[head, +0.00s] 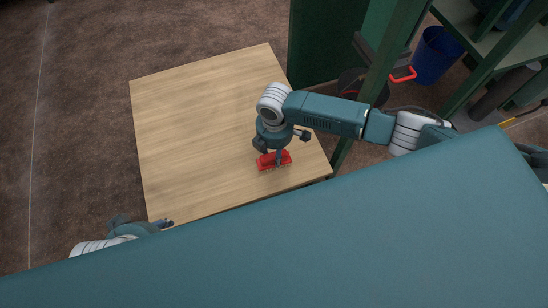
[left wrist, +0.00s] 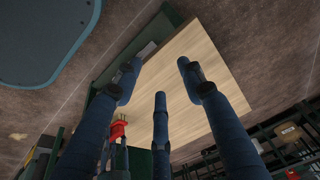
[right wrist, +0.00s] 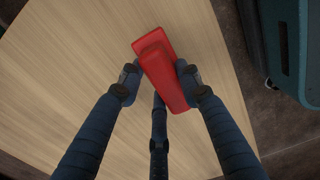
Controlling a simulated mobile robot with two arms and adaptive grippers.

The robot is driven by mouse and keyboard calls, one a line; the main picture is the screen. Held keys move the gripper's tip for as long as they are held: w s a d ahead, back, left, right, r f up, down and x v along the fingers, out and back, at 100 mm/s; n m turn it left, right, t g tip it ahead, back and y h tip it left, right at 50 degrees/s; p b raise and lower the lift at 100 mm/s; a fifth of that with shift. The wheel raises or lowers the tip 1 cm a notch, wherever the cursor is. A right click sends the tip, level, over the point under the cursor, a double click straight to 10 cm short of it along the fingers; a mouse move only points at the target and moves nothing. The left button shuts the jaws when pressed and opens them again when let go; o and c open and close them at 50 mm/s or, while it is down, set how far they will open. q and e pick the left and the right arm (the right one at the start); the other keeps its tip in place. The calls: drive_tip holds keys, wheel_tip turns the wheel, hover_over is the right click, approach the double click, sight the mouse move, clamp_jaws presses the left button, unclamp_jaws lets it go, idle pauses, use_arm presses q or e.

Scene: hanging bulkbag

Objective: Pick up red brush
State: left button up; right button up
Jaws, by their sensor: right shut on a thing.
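The red brush (head: 266,162) is at the near right part of the wooden table (head: 190,120). My right gripper (head: 276,158) points down over it. In the right wrist view the red brush (right wrist: 165,78) sits between the fingers of my right gripper (right wrist: 158,82), which is shut on it. The wood lies right behind the brush, and I cannot tell if it is lifted. My left gripper (head: 168,224) is by the near left corner of the table, partly hidden by my body. In the left wrist view its fingers (left wrist: 160,82) are spread with nothing between them.
A green frame post (head: 380,80) and dark green panel (head: 318,45) stand at the table's right. A blue bucket (head: 436,55) and a red handle (head: 403,75) are further right. Most of the tabletop is clear.

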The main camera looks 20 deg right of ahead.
drive_tip(key=shift+r, duration=0.6)
wheel_tip(320, 180, up, 2)
drive_tip(key=shift+r+p, duration=0.25)
drive_tip(key=shift+p, duration=0.5)
wheel_tip(320, 180, up, 2)
drive_tip(key=shift+r+p, duration=0.25)
drive_tip(key=shift+p, duration=0.2)
wheel_tip(320, 180, up, 7)
drive_tip(key=p, duration=0.2)
wheel_tip(320, 180, up, 6)
drive_tip(key=p, duration=0.2)
hover_over(274, 152)
use_arm(q)
wheel_tip(274, 152, down, 15)
drive_tip(key=g, duration=0.1)
drive_tip(key=shift+d, duration=0.2)
use_arm(e)
drive_tip(key=shift+s+r, duration=0.15)
drive_tip(key=shift+r, duration=0.3)
